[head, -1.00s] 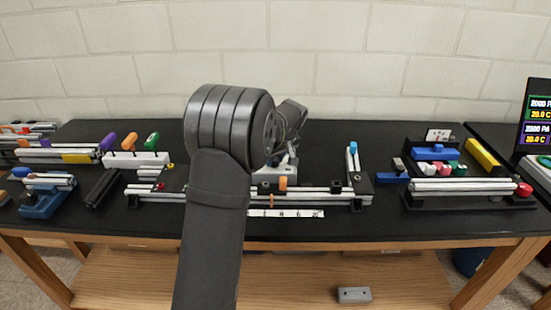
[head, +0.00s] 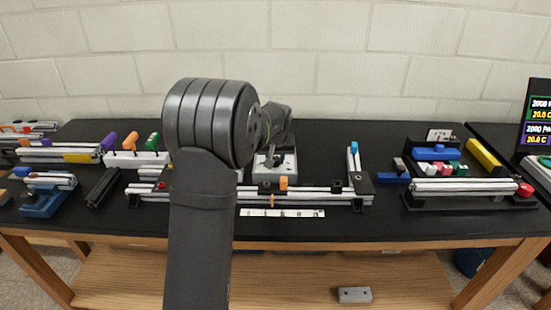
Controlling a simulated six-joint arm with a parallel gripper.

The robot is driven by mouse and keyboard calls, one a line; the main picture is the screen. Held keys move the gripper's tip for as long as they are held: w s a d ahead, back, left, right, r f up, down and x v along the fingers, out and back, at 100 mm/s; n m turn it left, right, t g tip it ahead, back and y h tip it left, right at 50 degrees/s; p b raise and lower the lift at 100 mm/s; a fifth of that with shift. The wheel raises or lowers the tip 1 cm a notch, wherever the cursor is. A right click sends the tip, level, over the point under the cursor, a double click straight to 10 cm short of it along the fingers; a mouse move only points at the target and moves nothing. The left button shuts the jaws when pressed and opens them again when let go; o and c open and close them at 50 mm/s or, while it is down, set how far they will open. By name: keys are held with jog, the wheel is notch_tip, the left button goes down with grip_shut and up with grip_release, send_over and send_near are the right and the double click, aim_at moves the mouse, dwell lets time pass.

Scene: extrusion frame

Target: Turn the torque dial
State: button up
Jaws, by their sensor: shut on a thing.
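My gripper (head: 272,158) points down, small and dark, onto the top of a light grey block (head: 288,169) at the middle of the bench. It is shut on a small part on top of this block, which I take to be the torque dial. The jaws and my wrist hide most of the dial, so its marks and angle cannot be read. My large dark arm covers the area left of the block.
In front of the block runs a long extrusion rail (head: 325,200) with an orange piece (head: 283,183) and a white scale strip (head: 300,213). Tool holder (head: 137,158) is left, extrusion fixture (head: 465,186) right.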

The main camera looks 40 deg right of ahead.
jog(key=shift+m, duration=0.4)
jog(key=o, duration=1)
jog(key=shift+r, duration=0.1)
jog(key=v, duration=1.7)
jog(key=shift+w+a+r, duration=0.1)
jog(key=shift+a+r, duration=0.05)
jog(key=shift+a, duration=0.1)
jog(key=x, duration=1.7)
jog(key=shift+d+f, duration=0.25)
